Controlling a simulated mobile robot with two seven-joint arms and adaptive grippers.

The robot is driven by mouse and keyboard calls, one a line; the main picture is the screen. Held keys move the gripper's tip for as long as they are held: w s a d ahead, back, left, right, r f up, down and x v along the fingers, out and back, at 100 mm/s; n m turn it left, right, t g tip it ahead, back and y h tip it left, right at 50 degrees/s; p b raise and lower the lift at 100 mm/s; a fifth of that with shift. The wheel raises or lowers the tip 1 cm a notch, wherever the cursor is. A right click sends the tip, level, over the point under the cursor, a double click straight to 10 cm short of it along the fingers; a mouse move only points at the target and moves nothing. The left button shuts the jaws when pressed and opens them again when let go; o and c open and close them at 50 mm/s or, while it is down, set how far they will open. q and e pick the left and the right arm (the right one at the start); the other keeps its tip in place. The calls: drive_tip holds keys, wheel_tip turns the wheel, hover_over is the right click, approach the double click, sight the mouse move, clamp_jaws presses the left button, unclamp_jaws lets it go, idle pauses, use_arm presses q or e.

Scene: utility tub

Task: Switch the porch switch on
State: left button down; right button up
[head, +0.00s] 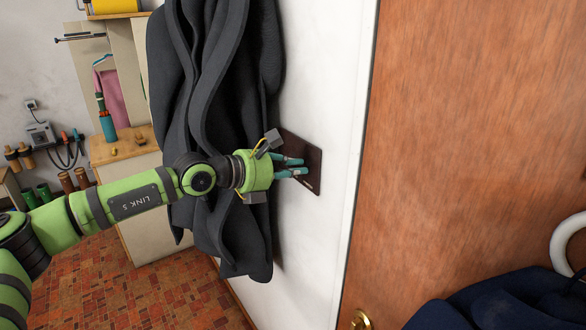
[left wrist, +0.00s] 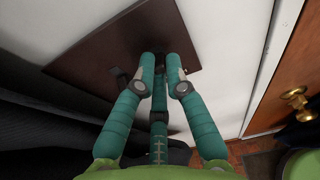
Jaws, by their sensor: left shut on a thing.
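A dark brown switch plate (head: 312,160) is fixed to the white wall between the hanging dark coat and the wooden door. It fills the upper part of the left wrist view (left wrist: 100,58). My left gripper (head: 304,166) reaches in from the left with its teal fingertips at the plate. In the left wrist view the fingers (left wrist: 162,58) are closed together at the plate, shut on the porch switch, which they mostly hide. I cannot tell which way the switch is set. A small dark piece (left wrist: 119,76) shows on the plate left of the fingers. My right gripper is out of view.
The dark coat (head: 215,60) hangs right behind my left wrist. The wooden door (head: 470,120) with a brass knob (head: 361,320) is to the right. Dark blue cloth (head: 510,302) lies low at right. A cabinet (head: 150,210) stands farther back at left.

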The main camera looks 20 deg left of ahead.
use_arm(q)
drive_tip(key=shift+w+d+r+g+y, duration=0.1)
drive_tip(key=shift+w+r+g+y, duration=0.05)
drive_tip(key=shift+r+g+y, duration=0.65)
drive_tip(key=shift+f, duration=0.15)
drive_tip(key=c, duration=1.6)
unclamp_jaws()
drive_tip(key=shift+f, duration=0.1)
drive_tip(key=shift+o, duration=0.2)
drive_tip(key=v, duration=1.2)
drive_tip(key=shift+w, duration=0.15)
